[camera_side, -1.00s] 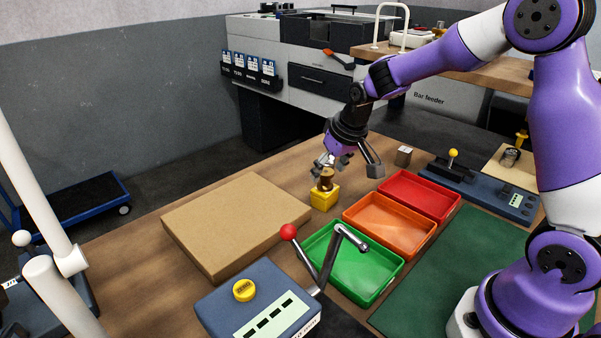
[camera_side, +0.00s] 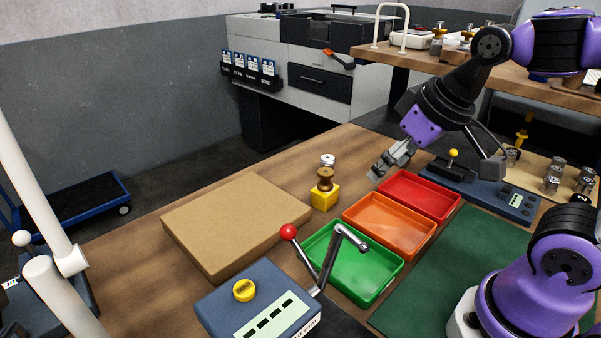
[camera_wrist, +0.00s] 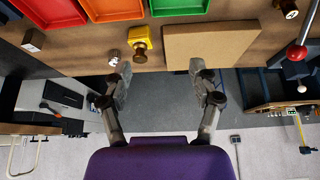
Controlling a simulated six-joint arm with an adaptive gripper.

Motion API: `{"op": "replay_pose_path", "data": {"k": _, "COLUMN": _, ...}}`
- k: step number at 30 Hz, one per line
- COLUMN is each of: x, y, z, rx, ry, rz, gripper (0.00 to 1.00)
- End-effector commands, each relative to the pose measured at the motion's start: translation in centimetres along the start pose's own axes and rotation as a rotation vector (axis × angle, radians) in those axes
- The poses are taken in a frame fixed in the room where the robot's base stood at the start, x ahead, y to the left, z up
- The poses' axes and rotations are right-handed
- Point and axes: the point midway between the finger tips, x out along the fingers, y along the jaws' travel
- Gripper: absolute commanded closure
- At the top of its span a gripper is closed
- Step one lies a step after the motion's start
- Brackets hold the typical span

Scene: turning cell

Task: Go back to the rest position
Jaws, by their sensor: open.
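My gripper (camera_side: 432,172) is open and empty in the side view, raised above the red tray (camera_side: 420,196) at the right of the table. In the wrist view my gripper (camera_wrist: 162,88) shows its two fingers spread apart with nothing between them. A brass part (camera_side: 325,180) stands upright on a yellow block (camera_side: 324,199), clear of the fingers and to their left in the side view. The brass part (camera_wrist: 140,50) and yellow block (camera_wrist: 142,33) also show in the wrist view.
Orange (camera_side: 388,222) and green (camera_side: 352,262) trays line up before the red one. A cardboard box (camera_side: 235,222) lies left of the yellow block. A lever with a red knob (camera_side: 289,232) rises at the front. A silver cylinder (camera_side: 327,161) stands behind the brass part.

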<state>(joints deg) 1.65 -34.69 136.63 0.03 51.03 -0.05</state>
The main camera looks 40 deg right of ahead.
Motion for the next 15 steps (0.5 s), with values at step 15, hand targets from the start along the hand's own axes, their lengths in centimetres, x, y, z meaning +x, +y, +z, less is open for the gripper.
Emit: {"op": "replay_pose_path", "data": {"k": 15, "x": -0.3, "y": -0.6, "z": 2.6, "rx": -0.026, "ry": 0.019, "rz": -0.014, "gripper": 0.30}}
